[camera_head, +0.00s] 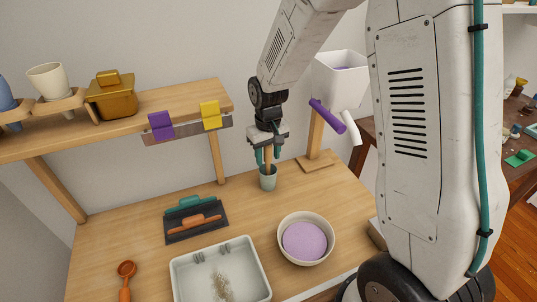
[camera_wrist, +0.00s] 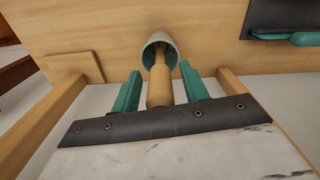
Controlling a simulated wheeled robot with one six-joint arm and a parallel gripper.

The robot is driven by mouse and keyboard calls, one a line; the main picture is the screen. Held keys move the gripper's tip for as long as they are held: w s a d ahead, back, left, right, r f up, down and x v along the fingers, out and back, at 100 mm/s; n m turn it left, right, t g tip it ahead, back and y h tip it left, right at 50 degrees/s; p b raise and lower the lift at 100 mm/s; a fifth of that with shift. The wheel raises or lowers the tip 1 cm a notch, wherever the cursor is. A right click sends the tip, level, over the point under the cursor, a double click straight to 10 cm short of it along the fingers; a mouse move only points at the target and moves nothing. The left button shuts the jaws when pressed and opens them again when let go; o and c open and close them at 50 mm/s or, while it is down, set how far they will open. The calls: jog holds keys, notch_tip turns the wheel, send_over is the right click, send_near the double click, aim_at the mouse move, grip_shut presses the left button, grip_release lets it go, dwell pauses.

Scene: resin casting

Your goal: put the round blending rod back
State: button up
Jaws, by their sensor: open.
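The round blending rod (camera_head: 267,162) is a light wooden stick standing in a small grey-green cup (camera_head: 268,182) at the back of the table. My gripper (camera_head: 267,156) is above the cup, pointing down, with its two teal fingers on either side of the rod. In the wrist view the rod (camera_wrist: 160,88) lies between the fingers, with a gap on each side, and its far end is inside the cup (camera_wrist: 152,46). The fingers are open. The rod's lower end is hidden by the cup.
A bowl with lilac contents (camera_head: 305,241) and a grey tray (camera_head: 176,284) are in front. A dark mat (camera_head: 179,228) with teal and orange tools lies left. A shelf (camera_head: 190,97) stands behind; a white container (camera_head: 341,88) on a post is to the right.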

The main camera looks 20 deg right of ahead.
notch_tip(320, 180, up, 12)
jog(key=shift+f, duration=0.2)
jog(key=shift+s+r, duration=0.2)
jog(key=shift+r, duration=0.25)
jog(key=s+d+r, duration=0.1)
jog(key=s+r, duration=0.2)
jog(key=s, duration=0.6)
jog(key=s+d+r+m, duration=0.1)
jog(key=s+r, duration=0.2)
jog(key=s, duration=0.7)
jog(key=s+d+r+t, duration=0.1)
jog(key=s+r, duration=0.2)
jog(key=s, duration=0.6)
jog(key=shift+s+d+r+m, duration=0.15)
jog(key=shift+s+r+m, duration=0.15)
jog(key=shift+m, duration=0.1)
